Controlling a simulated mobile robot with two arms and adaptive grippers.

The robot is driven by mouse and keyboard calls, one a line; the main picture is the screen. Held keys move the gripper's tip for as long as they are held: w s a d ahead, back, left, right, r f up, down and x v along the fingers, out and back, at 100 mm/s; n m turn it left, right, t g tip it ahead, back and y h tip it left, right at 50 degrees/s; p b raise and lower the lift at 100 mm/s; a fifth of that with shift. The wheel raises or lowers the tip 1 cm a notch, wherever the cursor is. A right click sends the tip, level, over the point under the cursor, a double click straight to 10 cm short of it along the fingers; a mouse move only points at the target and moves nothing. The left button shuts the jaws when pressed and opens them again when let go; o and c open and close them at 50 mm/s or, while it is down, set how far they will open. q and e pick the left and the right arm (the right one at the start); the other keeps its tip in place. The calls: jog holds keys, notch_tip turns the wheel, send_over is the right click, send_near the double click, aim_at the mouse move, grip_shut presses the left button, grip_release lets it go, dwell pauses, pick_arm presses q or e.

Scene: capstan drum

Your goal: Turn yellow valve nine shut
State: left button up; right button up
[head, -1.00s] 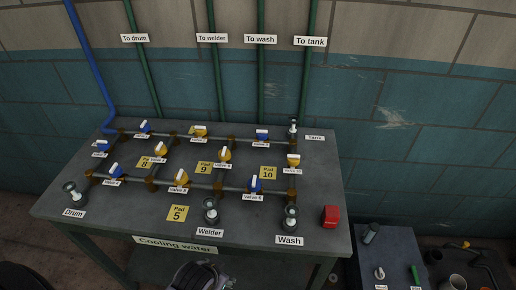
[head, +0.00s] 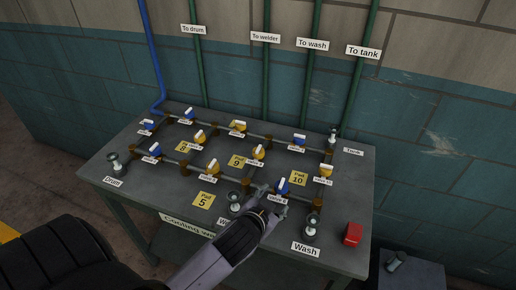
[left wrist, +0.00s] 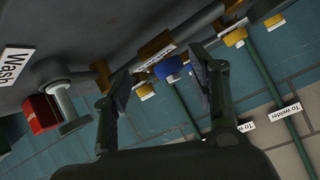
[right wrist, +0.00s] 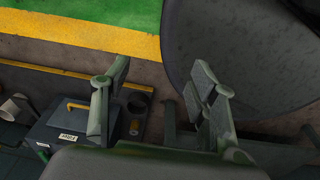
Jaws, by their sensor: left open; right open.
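The yellow valve beside the Pad 9 plate, which I take as valve nine (head: 258,152), sits on the middle of the pipework on the bench. It has a yellow body and a pale handle; its small label is too blurred to read surely. My left gripper (head: 264,190) is open over the front of the bench, in front of that valve and beside the blue valve (head: 282,187). In the left wrist view a blue valve (left wrist: 168,68) shows between the spread fingers (left wrist: 165,85). My right gripper (right wrist: 160,78) is open and empty, away from the bench.
The Pad 9 plate (head: 238,161) lies left of the valve. Other yellow and blue valves crowd the bench (head: 335,225). A red block (head: 352,234) sits at its right front. In the right wrist view a dark case (right wrist: 80,125) and a large dark round shape (right wrist: 245,60) stand nearby.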

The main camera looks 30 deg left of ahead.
pick_arm(q)
jog(key=w+d+r+m+t+h, duration=0.2)
jog(key=w+d+r+m+t, duration=0.15)
jog(key=w+r, duration=0.35)
jog(key=w+d+r+m+t+h, duration=0.25)
jog(key=w+r+t, duration=0.3)
jog(key=r, duration=0.45)
jog(key=w+d+r+m+g+h, duration=0.2)
jog(key=d+r+m+h, duration=0.35)
jog(key=m+h, duration=0.35)
jog(key=m+g+y, duration=0.9)
jog(key=g+y, duration=0.2)
jog(key=g, duration=0.7)
send_near(258, 149)
jog(key=f+p, duration=0.1)
jog(key=f, duration=0.2)
jog(key=f+p, duration=0.1)
jog(key=f, duration=0.2)
jog(key=f+p, duration=0.1)
jog(key=f, duration=0.2)
jog(key=shift+w+d+f+p, duration=0.2)
jog(key=shift+d+f+p, duration=0.1)
jog(key=shift+f+p, duration=0.1)
pick_arm(e)
jog(key=r, duration=0.3)
jog(key=shift+a+r, duration=0.25)
jog(key=shift+r, duration=0.05)
